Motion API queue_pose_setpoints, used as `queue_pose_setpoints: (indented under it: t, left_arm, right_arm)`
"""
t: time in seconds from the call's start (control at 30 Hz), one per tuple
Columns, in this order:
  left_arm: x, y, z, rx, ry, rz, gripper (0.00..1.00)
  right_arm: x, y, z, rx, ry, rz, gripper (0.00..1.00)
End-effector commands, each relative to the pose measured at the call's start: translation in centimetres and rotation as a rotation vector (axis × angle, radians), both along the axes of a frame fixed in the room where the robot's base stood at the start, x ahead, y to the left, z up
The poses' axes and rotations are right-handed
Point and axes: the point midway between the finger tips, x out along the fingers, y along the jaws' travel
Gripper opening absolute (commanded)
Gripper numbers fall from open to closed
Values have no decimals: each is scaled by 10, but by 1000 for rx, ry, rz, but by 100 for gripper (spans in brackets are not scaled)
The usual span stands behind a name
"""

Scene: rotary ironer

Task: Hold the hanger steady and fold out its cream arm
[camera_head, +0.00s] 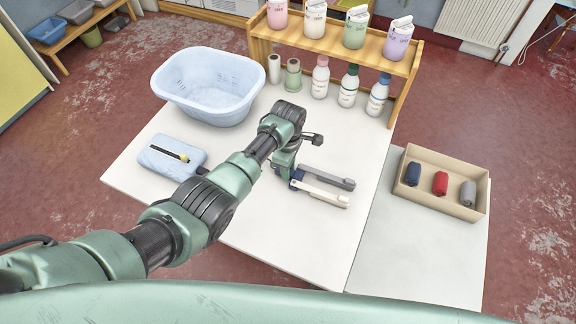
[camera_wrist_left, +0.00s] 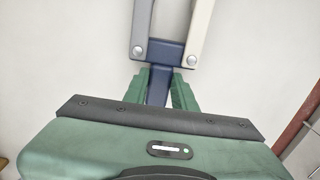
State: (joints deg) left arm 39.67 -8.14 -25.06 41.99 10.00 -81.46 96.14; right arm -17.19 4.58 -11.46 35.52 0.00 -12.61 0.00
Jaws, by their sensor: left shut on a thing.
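The folding hanger lies on the white table. Its blue body (camera_wrist_left: 157,65) sits between the fingers of my left gripper (camera_wrist_left: 160,88), which is shut on it. The cream arm (camera_head: 320,195) and the grey arm (camera_head: 328,177) both extend to the right from the blue body, side by side with a narrow gap. In the left wrist view the cream arm (camera_wrist_left: 199,30) is on the right and the grey arm (camera_wrist_left: 142,28) on the left, each on a round pivot. My left gripper (camera_head: 286,174) partly hides the blue body in the head view. My right gripper is not in view.
A pale blue basin (camera_head: 208,85) stands at the table's back left, and a blue pouch (camera_head: 172,156) lies nearer. A wooden shelf (camera_head: 335,47) with bottles stands behind. A box (camera_head: 440,180) with rolled cloths is on the right. The table right of the hanger is clear.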

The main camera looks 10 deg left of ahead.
Motion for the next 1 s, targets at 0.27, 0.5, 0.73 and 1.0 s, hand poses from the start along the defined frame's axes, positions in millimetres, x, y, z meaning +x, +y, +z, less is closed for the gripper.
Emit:
queue_pose_setpoints:
  t: [0.27, 0.5, 0.73, 1.0]
  left_arm:
    - [0, 0, 0, 0, -1, 0, 0]
    - [0, 0, -1, 0, -1, 0, 0]
    - [0, 0, -4, 1, -1, 0, 39]
    - [0, 0, -4, 0, -1, 0, 39]
  right_arm:
    - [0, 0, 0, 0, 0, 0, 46]
    - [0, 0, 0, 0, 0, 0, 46]
    - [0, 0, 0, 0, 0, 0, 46]
    - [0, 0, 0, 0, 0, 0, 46]
